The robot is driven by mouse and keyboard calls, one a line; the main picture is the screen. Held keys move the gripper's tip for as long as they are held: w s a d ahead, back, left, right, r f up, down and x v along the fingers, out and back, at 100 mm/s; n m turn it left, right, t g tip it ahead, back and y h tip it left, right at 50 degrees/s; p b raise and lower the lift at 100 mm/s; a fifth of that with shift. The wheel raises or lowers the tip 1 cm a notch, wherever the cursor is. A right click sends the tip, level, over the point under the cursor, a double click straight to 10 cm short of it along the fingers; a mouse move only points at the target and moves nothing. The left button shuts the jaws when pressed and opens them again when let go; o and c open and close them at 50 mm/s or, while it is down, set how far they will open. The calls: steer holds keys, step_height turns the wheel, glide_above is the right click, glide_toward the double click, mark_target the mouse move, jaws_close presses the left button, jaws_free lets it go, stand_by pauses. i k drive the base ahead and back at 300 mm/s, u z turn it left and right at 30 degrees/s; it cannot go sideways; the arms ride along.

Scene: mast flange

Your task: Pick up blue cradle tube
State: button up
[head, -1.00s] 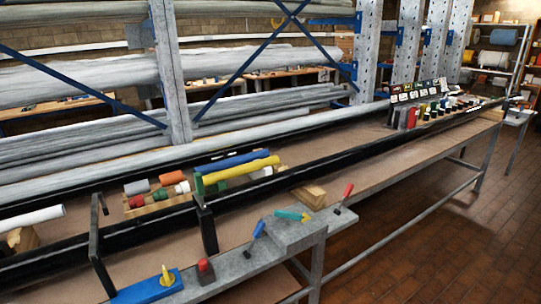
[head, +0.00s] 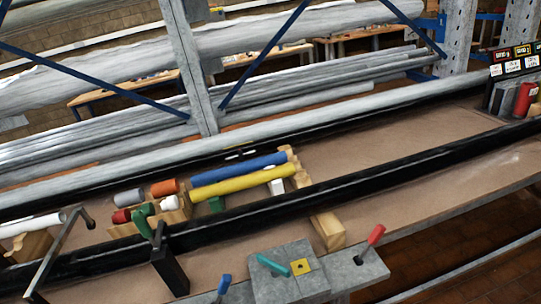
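The blue tube (head: 240,169) lies just behind a yellow tube (head: 243,182), in the middle of the head view. Its right end is near a notched wooden cradle block (head: 296,168). Its left end is near the small cylinders, and its lower side is partly hidden by the yellow tube. My gripper does not show in the head view, and nothing is seen touching the blue tube.
Short cylinders, one orange (head: 164,188) and one grey (head: 129,197), sit left of the tubes. A black rail (head: 340,194) runs in front of the tubes. The brown bench top (head: 400,143) is clear to the right.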

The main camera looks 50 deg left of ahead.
mark_target(249, 167)
steer(key=u, duration=0.4)
steer(key=i, duration=1.3)
steer(key=u, duration=1.15)
steer(key=i, duration=0.65)
steer(key=u, duration=0.35)
steer(key=k, duration=0.9)
steer(key=u, duration=0.2)
steer(key=i, duration=0.9)
steer(key=z, duration=0.1)
